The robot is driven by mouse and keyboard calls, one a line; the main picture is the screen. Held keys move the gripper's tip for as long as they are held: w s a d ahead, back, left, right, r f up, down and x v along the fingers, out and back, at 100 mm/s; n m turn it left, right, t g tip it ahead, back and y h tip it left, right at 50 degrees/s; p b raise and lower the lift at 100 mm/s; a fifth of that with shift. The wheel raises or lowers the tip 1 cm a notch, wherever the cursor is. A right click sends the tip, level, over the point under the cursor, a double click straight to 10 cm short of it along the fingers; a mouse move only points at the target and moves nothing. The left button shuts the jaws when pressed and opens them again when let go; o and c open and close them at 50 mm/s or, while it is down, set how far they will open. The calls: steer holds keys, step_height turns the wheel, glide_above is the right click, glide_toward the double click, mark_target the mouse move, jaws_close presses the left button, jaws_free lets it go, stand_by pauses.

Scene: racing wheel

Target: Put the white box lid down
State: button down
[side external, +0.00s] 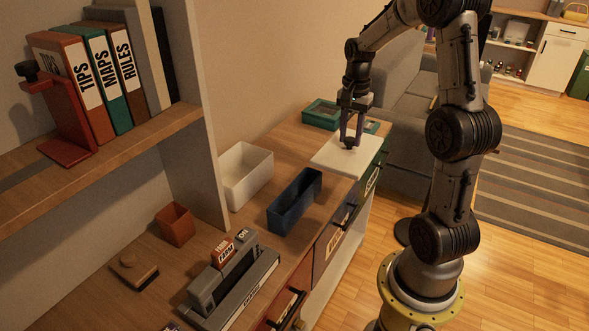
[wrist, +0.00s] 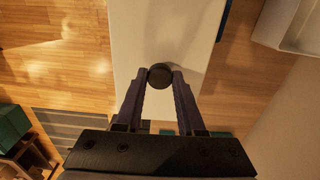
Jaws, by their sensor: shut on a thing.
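The white box lid (side external: 335,155) is a flat white panel at the far end of the wooden counter, close to its front edge. In the side view it appears at about counter height; I cannot tell whether it touches the surface. My gripper (side external: 350,143) points down over the lid. In the wrist view my gripper (wrist: 161,75) is shut on the lid's round black knob, and the white lid (wrist: 150,35) spreads out beneath it. An open white box (side external: 247,172) stands on the counter against the wall, left of the lid.
A dark blue open bin (side external: 295,200) stands between the white box and the counter's front edge. A green tray (side external: 322,114) lies behind the lid. A small orange-brown cup (side external: 175,225) and a grey model (side external: 230,280) are nearer. A shelf unit with books rises at left.

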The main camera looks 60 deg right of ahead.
steer(key=w+d+f, duration=0.1)
steer(key=w+d, duration=0.1)
steer(key=w+d+f, duration=0.1)
steer(key=w+d, duration=0.1)
steer(key=w+d+f, duration=0.2)
steer(key=shift+w+d+f, duration=0.1)
steer(key=shift+w+d, duration=0.2)
steer(key=shift+d, duration=0.1)
steer(key=w+d+f, duration=0.1)
steer(key=f, duration=0.1)
steer(key=w+d+f, duration=0.1)
steer(key=f, duration=0.1)
steer(key=w+d+f, duration=0.1)
steer(key=f, duration=0.1)
steer(key=shift+w+d, duration=0.1)
steer(key=shift+w, duration=0.15)
steer(key=shift+f, duration=1.35)
steer(key=shift+f, duration=0.15)
steer(key=c, duration=0.5)
jaws_free()
